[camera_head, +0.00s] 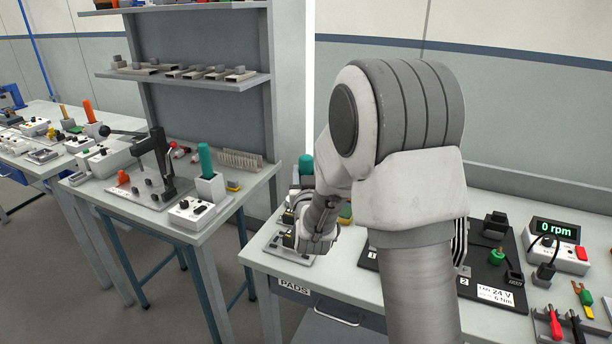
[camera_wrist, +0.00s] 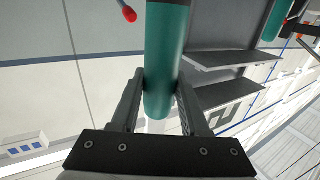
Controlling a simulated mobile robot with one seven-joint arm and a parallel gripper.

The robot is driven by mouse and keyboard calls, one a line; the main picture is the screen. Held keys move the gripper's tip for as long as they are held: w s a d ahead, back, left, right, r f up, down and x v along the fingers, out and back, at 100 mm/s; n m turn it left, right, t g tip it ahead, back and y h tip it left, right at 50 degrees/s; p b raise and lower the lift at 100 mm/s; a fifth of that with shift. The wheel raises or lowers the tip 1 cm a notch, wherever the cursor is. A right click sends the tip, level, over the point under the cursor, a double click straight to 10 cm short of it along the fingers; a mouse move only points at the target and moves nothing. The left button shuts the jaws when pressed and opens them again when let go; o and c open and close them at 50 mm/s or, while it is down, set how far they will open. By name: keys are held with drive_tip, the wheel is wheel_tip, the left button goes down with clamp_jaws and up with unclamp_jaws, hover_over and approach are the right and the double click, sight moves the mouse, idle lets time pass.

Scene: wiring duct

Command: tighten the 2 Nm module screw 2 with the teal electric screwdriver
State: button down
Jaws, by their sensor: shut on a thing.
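In the wrist view my gripper (camera_wrist: 160,84) is shut on the teal electric screwdriver (camera_wrist: 166,45), with one finger on each side of its round body. In the head view a teal handle (camera_head: 306,164) shows just left of my arm; I cannot tell whether it is the held one. My gripper's jaws are hidden there behind my wrist, above the bench with the PADS label. A dark mounting plate (camera_head: 482,262), with a "2" and a "24 V 6 Nm" label, lies right of my arm. I cannot make out module screw 2; my arm covers part of the plate.
A second teal handle (camera_head: 205,158) stands in a white holder on the left bench, near a black lever press (camera_head: 160,170). Right of the plate are a box reading 0 rpm (camera_head: 556,240) and red and black leads (camera_head: 556,325). Free bench shows at front.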

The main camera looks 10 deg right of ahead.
drive_tip(key=shift+f+b, duration=2.6)
drive_tip(key=shift+b, duration=1.1)
drive_tip(key=shift+f+b, duration=0.9)
drive_tip(key=shift+b, duration=0.15)
drive_tip(key=shift+f+b, duration=0.2)
drive_tip(key=shift+b, duration=0.6)
idle(0.5)
drive_tip(key=shift+r, duration=0.1)
drive_tip(key=shift+r+p, duration=1.6)
drive_tip(key=shift+r, duration=1.5)
drive_tip(key=shift+s, duration=0.1)
